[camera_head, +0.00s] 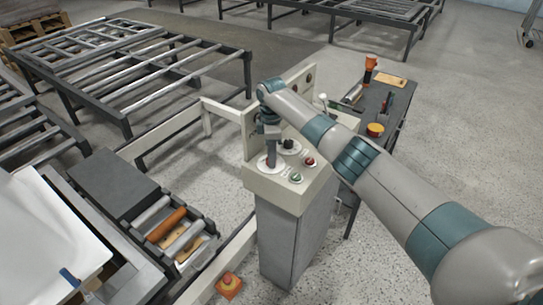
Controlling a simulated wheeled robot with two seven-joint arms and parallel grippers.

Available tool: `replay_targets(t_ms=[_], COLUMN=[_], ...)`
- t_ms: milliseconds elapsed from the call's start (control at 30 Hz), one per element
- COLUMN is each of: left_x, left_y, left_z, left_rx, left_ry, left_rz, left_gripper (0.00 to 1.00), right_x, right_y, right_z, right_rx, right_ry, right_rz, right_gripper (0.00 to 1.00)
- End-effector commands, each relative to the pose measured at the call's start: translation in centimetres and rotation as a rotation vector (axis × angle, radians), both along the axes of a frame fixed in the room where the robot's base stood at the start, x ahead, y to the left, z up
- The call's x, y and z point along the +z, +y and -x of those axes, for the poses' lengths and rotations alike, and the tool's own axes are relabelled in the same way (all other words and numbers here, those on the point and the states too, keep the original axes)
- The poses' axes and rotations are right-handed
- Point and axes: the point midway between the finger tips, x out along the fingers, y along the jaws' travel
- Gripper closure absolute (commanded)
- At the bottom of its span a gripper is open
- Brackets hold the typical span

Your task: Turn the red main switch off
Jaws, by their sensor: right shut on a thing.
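A pale control box (275,188) stands on a grey pedestal in the middle of the camera_head view. My right arm comes in from the right, and its gripper (271,163) points down at the left white dial (262,164) on the box top. The gripper is shut on the switch at that dial; the gripper covers it, so I cannot tell its colour or turn angle. A second dial with a black knob (289,145) sits just behind to the right. A red button (310,161) and a green button (296,177) sit nearer the front. My left gripper is not in view.
A dark side table (392,104) with an orange-and-black tool (371,66) and a yellow-and-red roll (375,130) stands behind my arm. A red emergency button (229,281) is low in front. Roller frames (130,75) and a tray of rollers (178,228) lie left.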

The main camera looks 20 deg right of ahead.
Motion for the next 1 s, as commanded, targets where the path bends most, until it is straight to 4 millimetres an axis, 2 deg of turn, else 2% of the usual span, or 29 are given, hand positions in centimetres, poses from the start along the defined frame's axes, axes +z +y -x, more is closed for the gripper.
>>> replay_targets(t_ms=[167, 200, 267, 733, 867, 1000], left_x=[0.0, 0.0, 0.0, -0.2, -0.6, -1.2], left_y=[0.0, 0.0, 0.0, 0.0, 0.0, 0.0], left_z=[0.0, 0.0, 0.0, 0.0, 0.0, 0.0], left_rx=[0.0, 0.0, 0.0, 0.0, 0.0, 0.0], left_ry=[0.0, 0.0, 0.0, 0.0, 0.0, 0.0], left_rz=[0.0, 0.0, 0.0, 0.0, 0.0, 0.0], left_gripper=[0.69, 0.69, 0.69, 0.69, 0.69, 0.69], right_x=[0.3, 0.3, 0.3, 0.5, 1.6, 3.6], right_y=[0.0, 0.0, 0.0, 0.0, 0.0, 0.0], right_z=[-0.2, -0.2, -0.2, -0.1, -0.1, -0.2], right_rx=[0.0, 0.0, 0.0, -0.001, -0.001, 0.001], right_ry=[-0.007, -0.007, -0.005, -0.002, -0.003, -0.006], right_rz=[-0.002, -0.002, -0.001, -0.001, -0.001, -0.001], right_gripper=[0.95, 0.68, 0.54, 0.54, 0.54, 0.54])
